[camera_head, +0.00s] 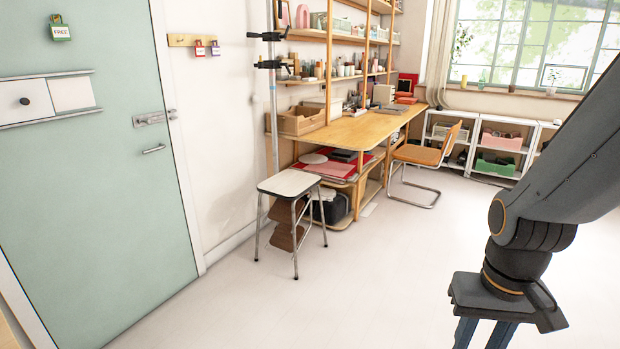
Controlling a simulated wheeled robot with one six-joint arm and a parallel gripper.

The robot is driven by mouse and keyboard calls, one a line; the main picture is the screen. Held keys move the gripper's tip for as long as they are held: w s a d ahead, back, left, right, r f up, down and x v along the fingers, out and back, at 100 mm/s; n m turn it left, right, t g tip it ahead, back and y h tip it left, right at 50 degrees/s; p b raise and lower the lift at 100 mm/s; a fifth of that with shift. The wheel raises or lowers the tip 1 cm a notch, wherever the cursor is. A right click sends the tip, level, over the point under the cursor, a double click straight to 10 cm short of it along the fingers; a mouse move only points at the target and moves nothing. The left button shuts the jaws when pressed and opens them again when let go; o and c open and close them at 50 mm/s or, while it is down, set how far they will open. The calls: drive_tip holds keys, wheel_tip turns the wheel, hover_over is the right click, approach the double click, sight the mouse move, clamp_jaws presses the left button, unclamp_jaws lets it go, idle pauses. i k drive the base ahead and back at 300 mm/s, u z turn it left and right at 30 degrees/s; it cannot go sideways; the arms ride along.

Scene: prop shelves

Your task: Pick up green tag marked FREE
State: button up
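The green tag (60,30) hangs near the top of the pale green door at the upper left. It has a white label reading FREE and a loop at its top. My gripper (484,340) is at the lower right, pointing down, far from the tag and well to its right. Its two blue-grey fingers show a narrow gap, but the frame's bottom edge cuts off their tips. I cannot tell how far open they are or whether anything is between them.
A wooden rack (192,40) on the wall holds a red tag (199,49) and a purple tag (215,49). The door (100,200) has a handle (153,149). A stool (289,184), desk (365,128) and chair (418,154) stand beyond. The floor (300,310) in front is clear.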

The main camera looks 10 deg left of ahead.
sight(60, 32)
drive_tip(key=u, duration=0.1)
drive_tip(key=i, duration=0.7)
drive_tip(key=u, duration=0.95)
drive_tip(key=i, duration=0.8)
drive_tip(key=u, duration=1.05)
drive_tip(key=i, duration=1.4)
drive_tip(key=u, duration=0.2)
